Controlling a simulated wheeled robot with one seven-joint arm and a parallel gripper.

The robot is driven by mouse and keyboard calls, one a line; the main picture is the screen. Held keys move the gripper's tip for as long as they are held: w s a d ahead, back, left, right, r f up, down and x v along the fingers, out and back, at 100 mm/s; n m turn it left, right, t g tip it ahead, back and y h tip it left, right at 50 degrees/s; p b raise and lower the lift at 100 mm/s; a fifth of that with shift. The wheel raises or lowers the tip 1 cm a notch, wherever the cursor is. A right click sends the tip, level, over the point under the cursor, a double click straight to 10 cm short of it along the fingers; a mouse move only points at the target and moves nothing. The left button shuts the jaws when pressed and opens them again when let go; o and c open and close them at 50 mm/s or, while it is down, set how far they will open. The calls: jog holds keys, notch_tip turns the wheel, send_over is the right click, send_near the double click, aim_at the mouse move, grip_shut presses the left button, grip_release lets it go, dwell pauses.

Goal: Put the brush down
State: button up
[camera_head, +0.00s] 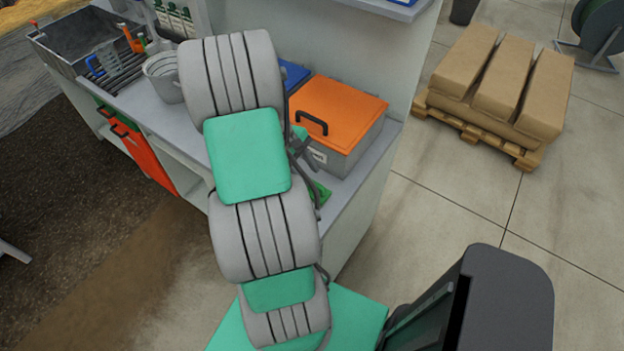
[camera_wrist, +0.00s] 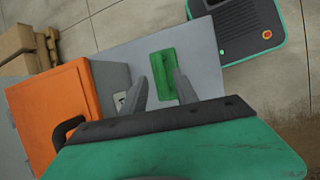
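A green block-shaped piece, which I take to be the brush (camera_wrist: 163,70), appears over the grey worktop in the wrist view, near the front edge. Part of it shows in the head view (camera_head: 319,193), low beside the orange-lidded box and partly behind my arm. My gripper (camera_wrist: 160,82) points down at it. Its two grey fingers stand apart, one on each side of the brush's near end. A narrow gap seems to show at the left finger; contact at the right finger is unclear. My arm hides most of the gripper in the head view.
The orange-lidded box (camera_head: 338,112) with a black handle stands close to the gripper. A grey bucket (camera_head: 163,78) and a dark sink (camera_head: 85,45) with tools are further left. Bare worktop (camera_wrist: 205,62) lies around the brush. A pallet of sacks (camera_head: 497,80) stands on the floor.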

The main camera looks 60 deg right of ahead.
jog(key=v, duration=0.8)
jog(key=w+a+r+n+t+h, duration=0.1)
jog(key=w+a+r+t, duration=0.15)
jog(key=w+a, duration=0.35)
jog(key=w+a+r+t, duration=0.2)
jog(key=w+a+r, duration=0.25)
jog(key=a, duration=0.25)
jog(key=a+r+t+y, duration=0.1)
jog(key=a+r+t, duration=0.1)
jog(key=a, duration=0.9)
jog(key=w+a+r+n+t+y, duration=0.1)
jog(key=a+r+t, duration=0.1)
jog(key=a, duration=1)
jog(key=shift+b, duration=0.3)
jog(key=shift+w, duration=0.1)
